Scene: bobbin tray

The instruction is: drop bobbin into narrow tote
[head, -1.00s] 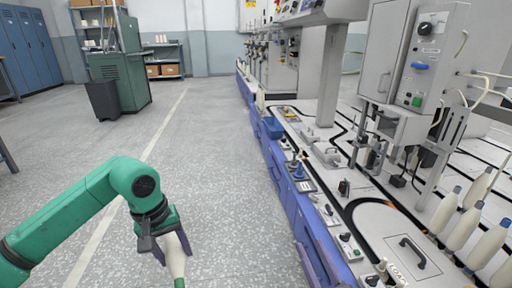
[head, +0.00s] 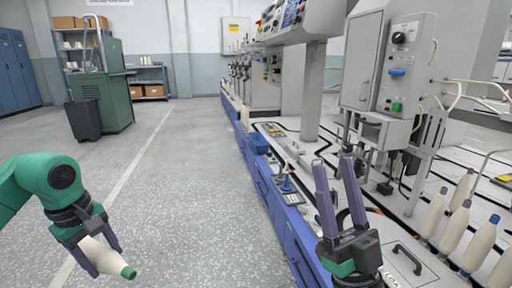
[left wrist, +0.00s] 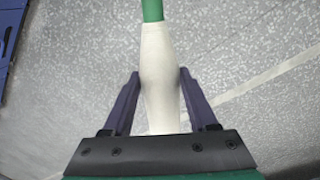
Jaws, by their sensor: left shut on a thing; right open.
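A cream bobbin with a green tip (head: 103,257) is held in my left gripper (head: 106,261), at the lower left over the floor. The bobbin is tilted, its green end pointing down and right. In the left wrist view the bobbin (left wrist: 158,80) lies between the two purple fingers, its green end away from the palm. My right gripper (head: 333,165) is open and empty, fingers pointing up, in front of the machine.
A long machine with a blue side panel (head: 270,200) runs along the right. Several cream bobbins (head: 452,230) stand at its right. A dark bin (head: 83,120) stands beside a green cabinet (head: 115,100) at the back left. The floor (head: 185,200) between is clear.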

